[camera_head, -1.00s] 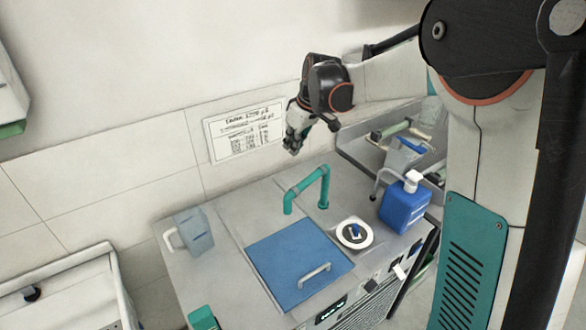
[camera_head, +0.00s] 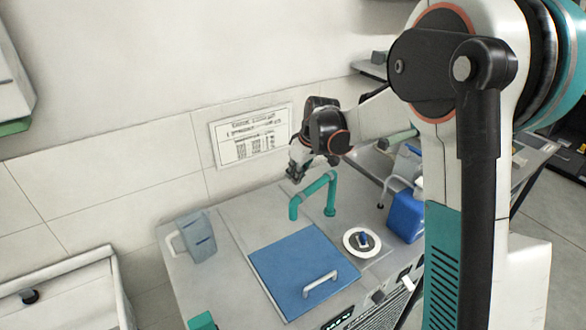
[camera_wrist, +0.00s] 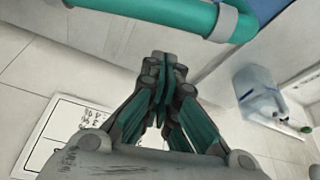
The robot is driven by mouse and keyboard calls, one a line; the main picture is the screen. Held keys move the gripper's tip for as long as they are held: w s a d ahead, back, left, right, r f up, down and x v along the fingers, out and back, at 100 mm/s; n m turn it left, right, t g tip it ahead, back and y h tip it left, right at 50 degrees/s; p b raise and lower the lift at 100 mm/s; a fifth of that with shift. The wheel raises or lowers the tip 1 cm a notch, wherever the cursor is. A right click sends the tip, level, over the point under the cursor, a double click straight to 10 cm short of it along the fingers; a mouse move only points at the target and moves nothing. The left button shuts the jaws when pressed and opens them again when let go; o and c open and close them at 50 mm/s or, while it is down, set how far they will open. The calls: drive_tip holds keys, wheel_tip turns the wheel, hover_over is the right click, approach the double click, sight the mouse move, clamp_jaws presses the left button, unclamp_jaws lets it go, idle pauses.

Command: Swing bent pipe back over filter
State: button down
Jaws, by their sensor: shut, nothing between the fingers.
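The teal bent pipe (camera_head: 316,188) rises from the counter behind the blue lid. Its upright leg is at the right. Its free end points down at the left, near the lid's back edge. A round white piece with a dark centre and blue knob (camera_head: 351,247) lies right of the lid; I cannot tell whether it is the filter. My gripper (camera_head: 294,176) is shut and empty, just behind and above the pipe's free end. In the wrist view, my gripper (camera_wrist: 163,62) has its fingertips together, apart in the picture from the teal pipe (camera_wrist: 165,12) across the top.
The blue lid with a pale handle (camera_head: 285,262) fills the middle counter. A clear jug (camera_head: 200,240) stands at left. A blue bottle (camera_head: 403,217) is at right, partly hidden by my arm. A printed sheet (camera_head: 250,135) hangs on the wall close behind.

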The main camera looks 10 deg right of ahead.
drive_tip(key=shift+s+d+f, duration=0.1)
drive_tip(key=shift+s+d, duration=0.2)
drive_tip(key=shift+s, duration=0.2)
drive_tip(key=shift+s+d+f, duration=0.1)
drive_tip(key=shift+s+d, duration=0.15)
drive_tip(key=shift+s, duration=0.2)
drive_tip(key=shift+r, duration=0.1)
drive_tip(key=shift+s, duration=0.15)
